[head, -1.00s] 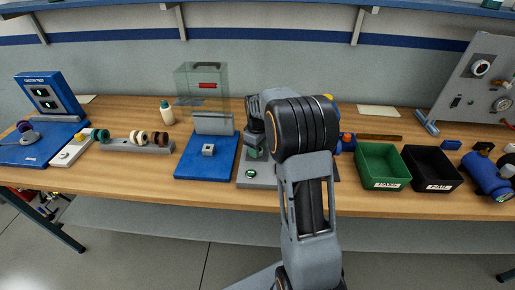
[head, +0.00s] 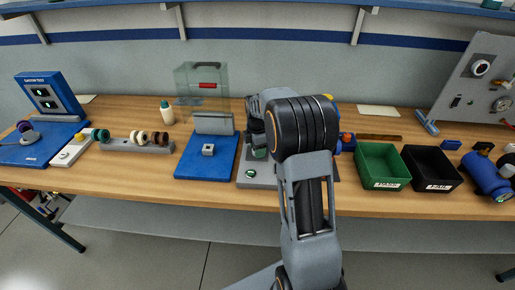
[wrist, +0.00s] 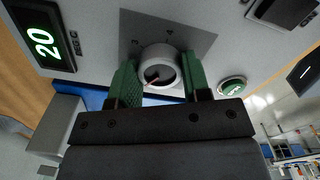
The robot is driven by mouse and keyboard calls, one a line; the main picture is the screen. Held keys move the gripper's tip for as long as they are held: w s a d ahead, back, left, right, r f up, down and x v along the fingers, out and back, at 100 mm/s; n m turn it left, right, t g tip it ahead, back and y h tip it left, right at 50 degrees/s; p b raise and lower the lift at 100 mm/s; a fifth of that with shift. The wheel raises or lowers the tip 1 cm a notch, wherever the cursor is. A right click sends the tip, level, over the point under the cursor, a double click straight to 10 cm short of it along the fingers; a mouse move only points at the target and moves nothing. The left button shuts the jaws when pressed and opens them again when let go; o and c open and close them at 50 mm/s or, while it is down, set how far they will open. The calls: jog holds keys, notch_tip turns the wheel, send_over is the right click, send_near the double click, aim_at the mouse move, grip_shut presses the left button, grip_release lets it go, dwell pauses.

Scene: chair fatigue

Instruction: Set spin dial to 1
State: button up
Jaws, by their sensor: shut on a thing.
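A round grey knob (wrist: 158,66), which appears to be the spin dial, stands on a square grey plate (wrist: 195,42) in the wrist view. A reddish-brown mark shows on its face. My gripper (wrist: 160,80) has its green fingers on either side of the knob, shut on it. A lit display (wrist: 42,42) reads 20. A round green button (wrist: 232,87) is right of the knob. In the head view my gripper (head: 258,152) is low over the grey machine base (head: 262,178); my arm hides much of the machine and the knob.
A blue fixture (head: 190,163) with a clear guard (head: 190,90) stands left of the machine. A green bin (head: 383,165) and a black bin (head: 432,168) are to the right. A grey rack (head: 135,147) holds several wheels. The wooden bench front is clear.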

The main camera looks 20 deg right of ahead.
jog(key=n, duration=0.5)
jog(key=shift+n, duration=0.7)
jog(key=o, duration=0.9)
notch_tip(320, 180, up, 14)
jog(key=shift+f, duration=0.1)
dwell(0.7)
